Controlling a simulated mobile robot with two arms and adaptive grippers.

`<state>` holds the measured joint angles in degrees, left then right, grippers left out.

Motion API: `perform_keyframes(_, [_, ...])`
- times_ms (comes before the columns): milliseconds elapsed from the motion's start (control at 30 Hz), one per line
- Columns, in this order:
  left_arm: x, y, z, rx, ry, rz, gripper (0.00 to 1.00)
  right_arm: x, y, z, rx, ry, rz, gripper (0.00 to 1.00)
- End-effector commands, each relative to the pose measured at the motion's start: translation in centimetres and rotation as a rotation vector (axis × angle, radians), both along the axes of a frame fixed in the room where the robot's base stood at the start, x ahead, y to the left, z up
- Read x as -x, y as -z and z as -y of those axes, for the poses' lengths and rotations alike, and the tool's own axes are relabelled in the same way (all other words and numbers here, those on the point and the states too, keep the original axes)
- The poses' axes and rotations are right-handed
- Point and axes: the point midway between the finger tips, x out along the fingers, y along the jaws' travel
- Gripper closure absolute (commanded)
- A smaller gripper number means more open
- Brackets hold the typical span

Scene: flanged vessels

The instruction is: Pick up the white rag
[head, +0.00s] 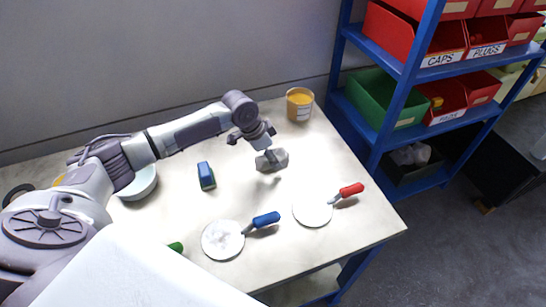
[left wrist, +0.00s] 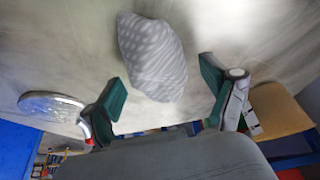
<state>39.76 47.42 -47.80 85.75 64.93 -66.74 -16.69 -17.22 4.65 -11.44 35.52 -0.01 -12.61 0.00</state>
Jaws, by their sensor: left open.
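The white rag (head: 273,161) is a crumpled, greyish-white bundle on the table, right under my left gripper (head: 266,146). In the left wrist view the rag (left wrist: 150,52) looks pale with faint grey stripes. It lies ahead of and partly between the two green-padded fingers of the left gripper (left wrist: 163,88). The fingers are spread wide, with a clear gap on either side of the rag. I cannot tell how high they are above the table. My right gripper is not in view.
An orange-topped tub (head: 300,104) stands behind the rag. Two round white discs (head: 222,240) (head: 313,210) lie in front, with blue-handled (head: 265,220) and red-handled (head: 350,190) tools. A blue block (head: 206,176) and white bowl (head: 140,184) are left. Blue shelving (head: 380,140) stands right.

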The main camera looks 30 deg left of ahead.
Motion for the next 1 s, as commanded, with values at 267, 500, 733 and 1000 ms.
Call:
perform_keyframes(267, [0.0, 0.0, 0.0, 0.000, 0.000, 0.000, 0.38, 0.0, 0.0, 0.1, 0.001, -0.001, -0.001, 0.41])
perform_keyframes(500, [0.0, 0.0, 0.0, 0.000, -0.001, 0.000, 0.78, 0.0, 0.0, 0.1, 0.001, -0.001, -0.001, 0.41])
perform_keyframes(733, [0.0, -0.1, 0.0, 0.001, -0.001, 0.000, 0.80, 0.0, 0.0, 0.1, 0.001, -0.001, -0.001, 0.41])
perform_keyframes(1000, [-0.1, -1.9, 0.0, 0.003, 0.000, 0.004, 0.80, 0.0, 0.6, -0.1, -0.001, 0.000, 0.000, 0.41])
